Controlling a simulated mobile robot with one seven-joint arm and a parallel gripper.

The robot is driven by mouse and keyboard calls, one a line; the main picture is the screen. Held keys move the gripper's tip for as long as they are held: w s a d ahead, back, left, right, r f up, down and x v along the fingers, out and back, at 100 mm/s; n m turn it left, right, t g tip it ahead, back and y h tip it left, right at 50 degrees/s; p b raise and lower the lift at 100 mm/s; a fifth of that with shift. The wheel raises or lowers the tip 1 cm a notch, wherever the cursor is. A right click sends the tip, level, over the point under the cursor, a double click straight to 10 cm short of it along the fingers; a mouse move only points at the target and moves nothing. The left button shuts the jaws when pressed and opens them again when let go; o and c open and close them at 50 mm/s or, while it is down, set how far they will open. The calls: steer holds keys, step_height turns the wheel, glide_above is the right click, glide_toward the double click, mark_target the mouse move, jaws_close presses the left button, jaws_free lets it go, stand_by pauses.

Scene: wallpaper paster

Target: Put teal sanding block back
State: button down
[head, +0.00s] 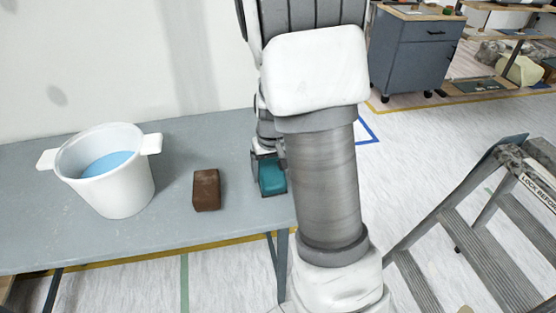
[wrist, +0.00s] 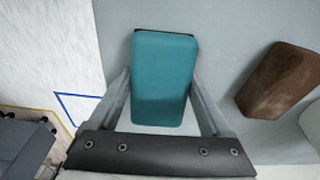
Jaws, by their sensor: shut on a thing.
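The teal sanding block (head: 271,178) is at the right end of the grey table, partly hidden behind my arm in the head view. In the wrist view the teal sanding block (wrist: 163,80) lies lengthwise between the two fingers of my gripper (wrist: 162,95). My gripper (head: 268,172) is shut on it. The block is over the table top near its edge; I cannot tell whether it touches the surface.
A brown block (head: 206,190) stands on the grey table (head: 195,135), left of the teal one; it also shows in the wrist view (wrist: 280,80). A white bucket (head: 108,170) with blue contents stands further left. A stepladder (head: 480,225) stands at right, a grey cabinet (head: 415,55) behind.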

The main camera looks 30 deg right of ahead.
steer(key=shift+s+f, duration=0.1)
steer(key=shift+f, duration=0.4)
steer(key=shift+c, duration=1)
jaws_free()
steer(key=shift+a+f, duration=0.1)
steer(key=shift+o, duration=1)
